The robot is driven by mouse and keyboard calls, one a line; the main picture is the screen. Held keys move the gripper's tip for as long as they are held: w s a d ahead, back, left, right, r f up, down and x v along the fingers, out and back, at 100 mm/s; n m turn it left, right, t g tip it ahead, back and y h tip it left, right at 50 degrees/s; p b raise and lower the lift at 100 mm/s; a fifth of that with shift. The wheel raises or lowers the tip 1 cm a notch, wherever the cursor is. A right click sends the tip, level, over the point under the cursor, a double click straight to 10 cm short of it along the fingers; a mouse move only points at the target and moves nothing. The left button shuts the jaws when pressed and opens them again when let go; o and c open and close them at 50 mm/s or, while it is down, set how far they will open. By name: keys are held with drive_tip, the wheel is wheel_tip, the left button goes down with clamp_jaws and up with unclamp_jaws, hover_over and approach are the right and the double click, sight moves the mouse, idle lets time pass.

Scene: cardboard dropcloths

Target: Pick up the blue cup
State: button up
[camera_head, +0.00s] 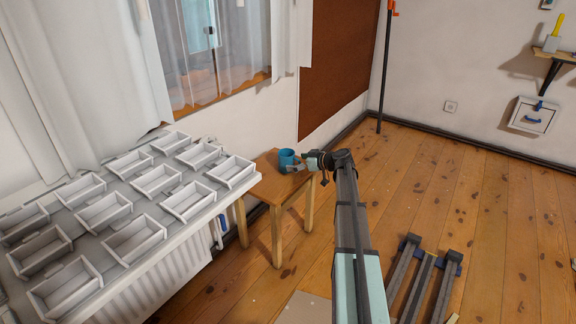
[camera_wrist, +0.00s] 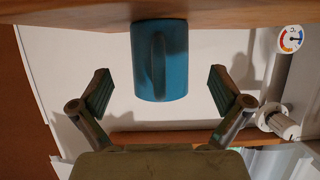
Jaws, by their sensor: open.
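The blue cup (camera_head: 287,160) stands on a small wooden table (camera_head: 266,181) beside the wall. In the wrist view the cup (camera_wrist: 174,60) appears upside down, with its handle facing the camera. My gripper (camera_head: 299,167) is at the cup's right side in the head view. In the wrist view my gripper (camera_wrist: 155,90) has its two fingers spread wide, one on each side of the cup. Gaps show between the cup and both fingers. The gripper is empty.
A white bench with several open trays (camera_head: 188,201) is left of the table, above a radiator (camera_head: 183,283). Dark metal bars (camera_head: 424,281) lie on the wooden floor at right. In the wrist view a round gauge (camera_wrist: 290,40) and pipe are at right.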

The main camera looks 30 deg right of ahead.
sight(293, 163)
drive_tip(key=b+x, duration=0.2)
drive_tip(key=x, duration=0.2)
drive_tip(key=shift+w+a+f, duration=0.15)
drive_tip(key=shift+w+f, duration=0.1)
drive_tip(key=shift+w, duration=0.05)
drive_tip(key=c, duration=1.3)
drive_tip(key=shift+o, duration=0.2)
drive_tip(key=shift+r, duration=0.1)
